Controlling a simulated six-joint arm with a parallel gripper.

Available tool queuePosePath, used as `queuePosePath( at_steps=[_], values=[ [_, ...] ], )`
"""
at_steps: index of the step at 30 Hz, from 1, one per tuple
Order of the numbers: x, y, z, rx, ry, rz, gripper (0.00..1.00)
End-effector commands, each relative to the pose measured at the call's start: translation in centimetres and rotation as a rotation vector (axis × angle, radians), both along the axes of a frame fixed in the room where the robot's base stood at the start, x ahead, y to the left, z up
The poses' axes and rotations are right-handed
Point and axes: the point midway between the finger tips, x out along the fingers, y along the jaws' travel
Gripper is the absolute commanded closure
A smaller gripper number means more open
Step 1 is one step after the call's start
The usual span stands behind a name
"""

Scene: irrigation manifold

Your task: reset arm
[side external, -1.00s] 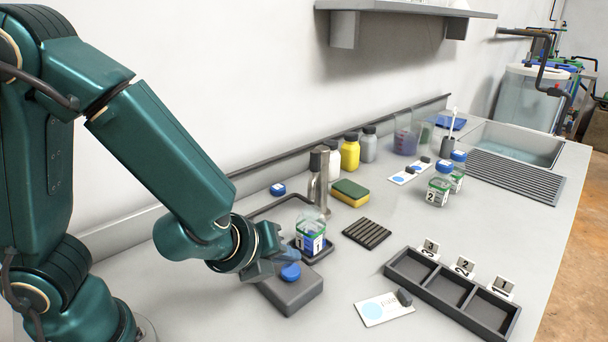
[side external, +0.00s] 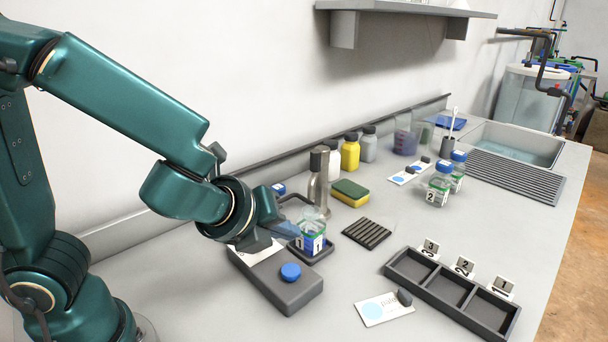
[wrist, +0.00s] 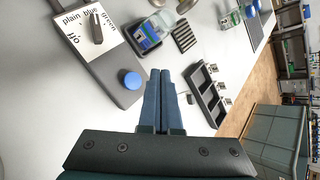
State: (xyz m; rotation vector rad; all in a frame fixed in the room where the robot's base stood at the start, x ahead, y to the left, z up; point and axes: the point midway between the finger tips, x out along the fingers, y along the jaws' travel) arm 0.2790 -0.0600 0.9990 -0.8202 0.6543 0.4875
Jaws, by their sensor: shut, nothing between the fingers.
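My gripper (side external: 280,226) hangs above the grey control box in the side view, close in the picture to bottle 1. In the wrist view its two blue fingers (wrist: 162,88) lie together, shut and empty. The grey box (side external: 297,292) has a round blue button (side external: 290,271) on top, clear of my fingers. The wrist view shows the box's label (wrist: 78,33), with the words "plain", "blue" and "green", and a dark knob (wrist: 95,28). Bottle 1 (side external: 312,240), with a green-edged label and blue contents or cap, stands on a small black tray beside the box.
A metal tap-like cylinder (side external: 318,183) stands behind bottle 1. A black ridged mat (side external: 367,233), a sponge (side external: 349,190) and a three-slot rack (side external: 430,293) lie to the right. Bottle 2 (side external: 438,187) stands farther back. A card (side external: 375,310) lies near the front.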

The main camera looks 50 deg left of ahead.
Motion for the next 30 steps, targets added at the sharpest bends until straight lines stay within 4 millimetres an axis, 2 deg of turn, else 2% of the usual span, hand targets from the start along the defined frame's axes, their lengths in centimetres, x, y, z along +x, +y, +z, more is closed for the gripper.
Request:
queuePosePath(
  at_steps=[11,16,19,21,23,26,30],
  values=[
    [0.0,0.2,0.0,-0.001,-0.002,0.007,1.00],
    [0.2,2.9,2.4,-0.074,-0.075,0.140,1.00],
    [-1.3,5.6,4.0,-0.234,-0.123,0.379,1.00],
    [-3.1,7.1,4.6,-0.397,-0.152,0.596,1.00],
    [-4.9,7.8,4.8,-0.554,-0.171,0.788,1.00],
    [-7.5,7.6,4.8,-0.820,-0.181,1.082,1.00],
    [-10.1,5.5,4.5,-1.138,-0.139,1.404,1.00]
  ],
)
